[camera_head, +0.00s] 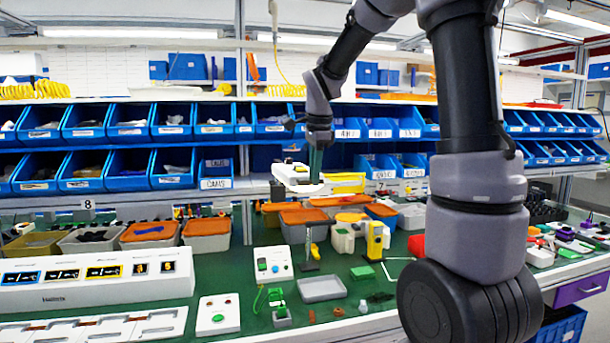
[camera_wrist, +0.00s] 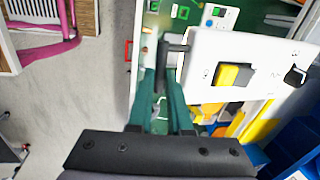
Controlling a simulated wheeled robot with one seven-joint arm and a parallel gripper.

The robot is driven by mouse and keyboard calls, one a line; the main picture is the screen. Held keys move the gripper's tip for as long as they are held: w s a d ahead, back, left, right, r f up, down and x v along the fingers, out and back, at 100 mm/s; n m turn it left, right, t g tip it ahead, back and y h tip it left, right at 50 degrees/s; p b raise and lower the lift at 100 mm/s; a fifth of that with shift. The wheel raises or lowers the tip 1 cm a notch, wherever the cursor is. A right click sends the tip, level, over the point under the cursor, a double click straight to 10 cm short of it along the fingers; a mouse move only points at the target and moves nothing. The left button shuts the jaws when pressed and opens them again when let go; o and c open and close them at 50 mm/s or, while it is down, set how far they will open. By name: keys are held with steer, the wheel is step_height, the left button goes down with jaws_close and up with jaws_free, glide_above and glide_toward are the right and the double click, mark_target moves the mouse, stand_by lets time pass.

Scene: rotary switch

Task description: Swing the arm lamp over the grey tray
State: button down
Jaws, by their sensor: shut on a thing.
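The arm lamp's white head (camera_head: 298,178) hangs above the bench in the head view. In the wrist view its white face (camera_wrist: 225,55) shows a yellow rocker switch and a black knob. My gripper (camera_head: 316,174) points down at the head's right part. In the wrist view its green fingers (camera_wrist: 163,78) are shut on the dark grey handle (camera_wrist: 174,46) at the lamp head's left edge. The fingers partly hide the handle. The grey tray (camera_head: 322,289) lies flat and empty on the green bench, below and slightly right of the lamp head.
Grey bins with orange lids (camera_head: 207,233) stand behind the tray. A white box with buttons (camera_head: 272,265) stands left of it, and a yellow device (camera_head: 376,240) stands behind it to the right. Blue bins (camera_head: 215,172) line the shelf behind. The space directly above the tray looks clear.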

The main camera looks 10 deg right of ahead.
steer(key=w+d+n, duration=0.3)
steer(key=w+d, duration=0.2)
steer(key=d, duration=0.6)
steer(key=w+d+n+y, duration=0.1)
steer(key=w+d+n, duration=0.3)
steer(key=d, duration=0.7)
steer(key=shift+w+d, duration=0.4)
steer(key=shift+w, duration=0.1)
steer(key=shift+r, duration=0.15)
steer(key=c, duration=1.1)
jaws_free()
steer(key=shift+g, duration=0.3)
steer(key=r, duration=0.3)
steer(key=s+d+r, duration=0.1)
steer(key=r, duration=0.6)
steer(key=shift+s+d+r, duration=0.15)
steer(key=shift+s+r, duration=0.05)
steer(key=shift+s, duration=0.1)
